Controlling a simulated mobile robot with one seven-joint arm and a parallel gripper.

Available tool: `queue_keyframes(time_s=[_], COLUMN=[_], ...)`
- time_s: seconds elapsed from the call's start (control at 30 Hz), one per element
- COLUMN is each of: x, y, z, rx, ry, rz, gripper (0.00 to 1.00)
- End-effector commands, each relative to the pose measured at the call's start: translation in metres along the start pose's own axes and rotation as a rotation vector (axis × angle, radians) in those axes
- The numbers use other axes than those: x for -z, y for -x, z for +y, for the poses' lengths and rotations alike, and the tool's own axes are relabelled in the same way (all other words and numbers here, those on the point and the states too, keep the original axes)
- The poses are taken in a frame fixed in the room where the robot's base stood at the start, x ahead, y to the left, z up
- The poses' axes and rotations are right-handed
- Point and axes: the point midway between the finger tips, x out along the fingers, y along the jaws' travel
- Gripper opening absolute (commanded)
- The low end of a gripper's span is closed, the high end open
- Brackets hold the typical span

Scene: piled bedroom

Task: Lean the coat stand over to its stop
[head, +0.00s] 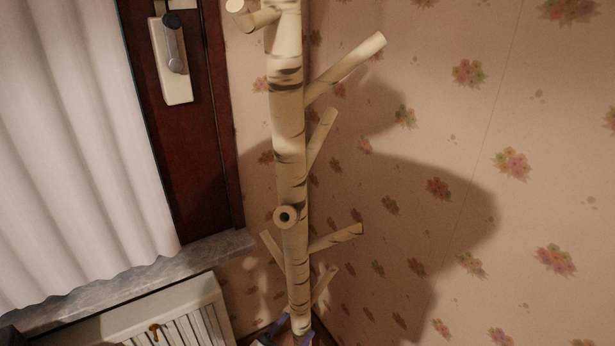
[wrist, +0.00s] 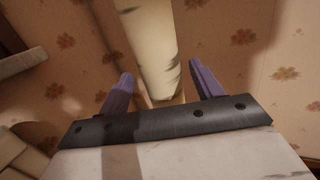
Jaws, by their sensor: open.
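The coat stand (head: 289,150) is a pale birch trunk with dark bark marks and several stubby pegs. It stands close to upright in the corner by the window, in front of the papered wall. Its foot is out of view. My gripper (head: 298,322) shows at the bottom edge of the head view, its purple fingers on either side of the lower trunk. In the wrist view my gripper (wrist: 162,88) is open, and the trunk (wrist: 150,40) shows in the gap, nearer the left finger. Neither finger clearly touches it. How deep the trunk sits between them I cannot tell.
A white radiator (head: 165,325) sits under a marble sill (head: 130,282) at lower left. A white curtain (head: 75,140) and a dark window frame with a handle (head: 174,55) are left of the stand. The flowered wall (head: 530,200) on the right is bare.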

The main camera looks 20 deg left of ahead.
Motion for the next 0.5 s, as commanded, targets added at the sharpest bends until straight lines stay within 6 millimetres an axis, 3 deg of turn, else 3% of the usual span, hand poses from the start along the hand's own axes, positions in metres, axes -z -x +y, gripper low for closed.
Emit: queue_keyframes(time_s=[0.3,0.5], x=[-0.001,0.0], y=[0.025,0.032], z=[0.001,0.0], rx=[-0.002,0.0], ry=[0.001,0.0], rz=[0.0,0.0], gripper=[0.65,0.65])
